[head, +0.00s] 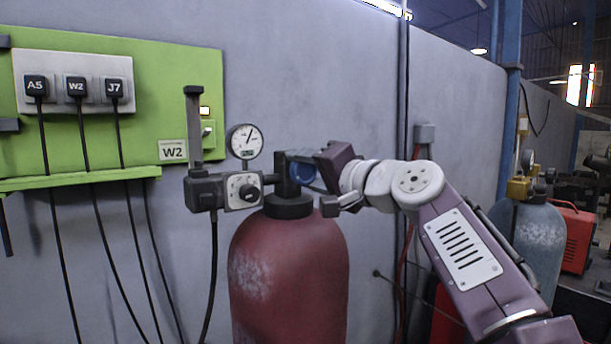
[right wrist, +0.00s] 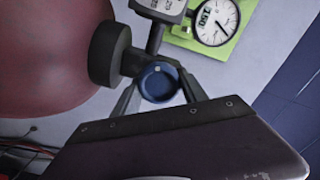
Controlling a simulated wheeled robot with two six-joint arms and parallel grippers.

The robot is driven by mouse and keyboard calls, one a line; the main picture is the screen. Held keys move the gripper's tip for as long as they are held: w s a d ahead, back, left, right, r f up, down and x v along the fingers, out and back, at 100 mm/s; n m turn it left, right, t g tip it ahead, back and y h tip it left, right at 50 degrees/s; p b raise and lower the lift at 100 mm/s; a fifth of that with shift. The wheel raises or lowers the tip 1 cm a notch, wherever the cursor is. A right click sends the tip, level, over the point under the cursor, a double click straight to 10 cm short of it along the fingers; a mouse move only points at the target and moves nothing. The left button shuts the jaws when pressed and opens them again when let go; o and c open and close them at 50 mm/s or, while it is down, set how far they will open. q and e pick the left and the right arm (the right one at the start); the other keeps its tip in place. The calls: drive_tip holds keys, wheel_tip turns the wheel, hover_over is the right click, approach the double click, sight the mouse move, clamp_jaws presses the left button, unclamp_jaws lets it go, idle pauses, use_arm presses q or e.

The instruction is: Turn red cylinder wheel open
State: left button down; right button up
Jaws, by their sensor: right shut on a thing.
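The red cylinder (head: 290,275) stands upright against the grey wall, with a dark valve on top. Its wheel is blue (head: 303,173) and sits on the right side of the valve, partly hidden by my right gripper (head: 308,170). In the right wrist view the round blue wheel (right wrist: 159,82) lies between the two fingers of my right gripper (right wrist: 158,92), which is shut on it. The cylinder's red body (right wrist: 50,60) fills the left of that view. My left gripper is in neither view.
A regulator block (head: 240,190) and a round gauge (head: 245,141) stick out left of the valve. A green board (head: 130,135) with labelled plugs and hanging cables is on the wall. A grey-blue cylinder (head: 535,245) and a red case (head: 577,240) stand at right.

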drive_tip(key=shift+f+n, duration=0.1)
drive_tip(key=shift+n, duration=0.7)
drive_tip(key=o, duration=1.4)
drive_tip(key=shift+c, duration=0.2)
drive_tip(key=b+v, duration=0.4)
drive_tip(key=v, duration=0.5)
